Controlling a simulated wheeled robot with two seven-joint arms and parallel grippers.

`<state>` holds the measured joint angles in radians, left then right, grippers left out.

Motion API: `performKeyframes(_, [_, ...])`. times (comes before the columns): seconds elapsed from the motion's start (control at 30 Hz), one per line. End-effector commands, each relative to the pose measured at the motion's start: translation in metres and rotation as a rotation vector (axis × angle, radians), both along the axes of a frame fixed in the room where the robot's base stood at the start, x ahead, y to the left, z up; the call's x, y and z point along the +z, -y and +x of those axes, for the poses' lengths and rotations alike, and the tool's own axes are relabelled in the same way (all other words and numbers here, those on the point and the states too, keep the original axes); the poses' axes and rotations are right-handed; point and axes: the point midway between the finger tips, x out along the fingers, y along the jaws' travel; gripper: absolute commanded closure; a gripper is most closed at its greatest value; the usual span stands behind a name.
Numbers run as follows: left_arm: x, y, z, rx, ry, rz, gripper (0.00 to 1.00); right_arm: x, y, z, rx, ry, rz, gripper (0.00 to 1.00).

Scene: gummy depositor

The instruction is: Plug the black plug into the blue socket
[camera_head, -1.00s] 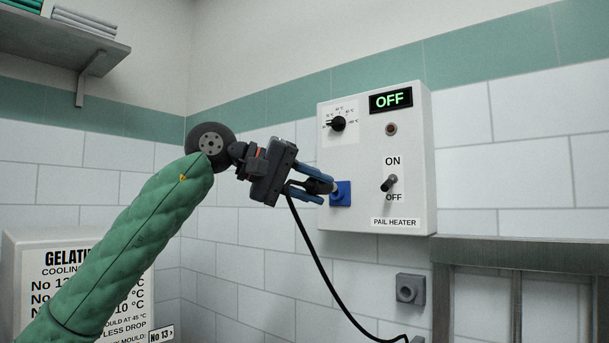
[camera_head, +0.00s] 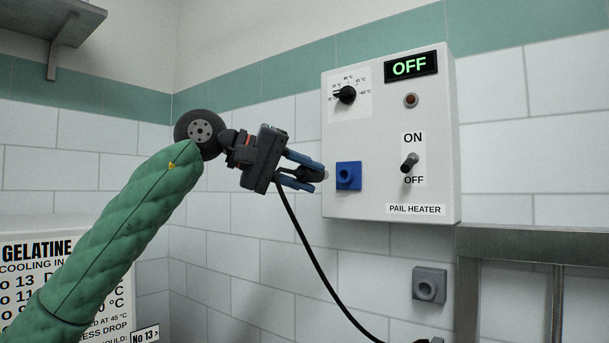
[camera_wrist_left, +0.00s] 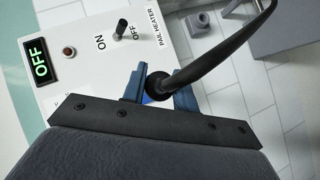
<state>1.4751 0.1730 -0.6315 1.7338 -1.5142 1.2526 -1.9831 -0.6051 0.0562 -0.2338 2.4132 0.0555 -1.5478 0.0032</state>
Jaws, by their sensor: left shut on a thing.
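The blue socket (camera_head: 348,176) is on the lower left of the white pail heater panel (camera_head: 391,150). My left gripper (camera_head: 312,172) is shut on the black plug (camera_head: 306,174), left of the socket in the head view. The plug's pale tip points right toward the socket, with a gap between them in that view. Its black cable (camera_head: 309,247) hangs down and runs to the right. In the left wrist view the plug's cable end (camera_wrist_left: 158,85) sits between the blue fingers, and only a sliver of the blue socket shows behind. My right gripper is not in view.
The panel reads OFF, with a toggle switch (camera_head: 409,164), a dial (camera_head: 346,95) and a dark red lamp (camera_head: 411,101). A grey socket (camera_head: 429,285) is on the wall below. A metal frame (camera_head: 530,245) stands at the right and a gelatine sign (camera_head: 60,275) at the lower left.

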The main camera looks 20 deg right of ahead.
Motion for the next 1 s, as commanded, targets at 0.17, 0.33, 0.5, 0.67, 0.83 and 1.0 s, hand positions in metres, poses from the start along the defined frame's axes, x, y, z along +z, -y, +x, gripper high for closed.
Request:
performKeyframes(0.17, [-0.001,-0.001,-0.001,0.001,-0.001,-0.001,1.0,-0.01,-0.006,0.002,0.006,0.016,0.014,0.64])
performKeyframes(0.33, [0.001,0.013,0.01,0.001,-0.003,-0.001,1.0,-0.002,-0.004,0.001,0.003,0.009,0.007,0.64])
performKeyframes(0.5, [0.001,0.026,0.02,0.0,-0.003,-0.002,1.0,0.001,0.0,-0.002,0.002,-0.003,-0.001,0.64])
performKeyframes(0.67, [0.001,0.037,0.029,0.001,-0.003,-0.001,1.0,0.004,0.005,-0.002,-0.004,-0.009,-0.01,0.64])
performKeyframes(0.83, [0.001,0.044,0.035,0.0,-0.001,-0.002,1.0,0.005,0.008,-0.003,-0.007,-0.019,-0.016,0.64])
performKeyframes(1.0, [0.001,0.048,0.037,0.001,-0.002,-0.002,1.0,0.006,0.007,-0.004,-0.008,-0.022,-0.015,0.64])
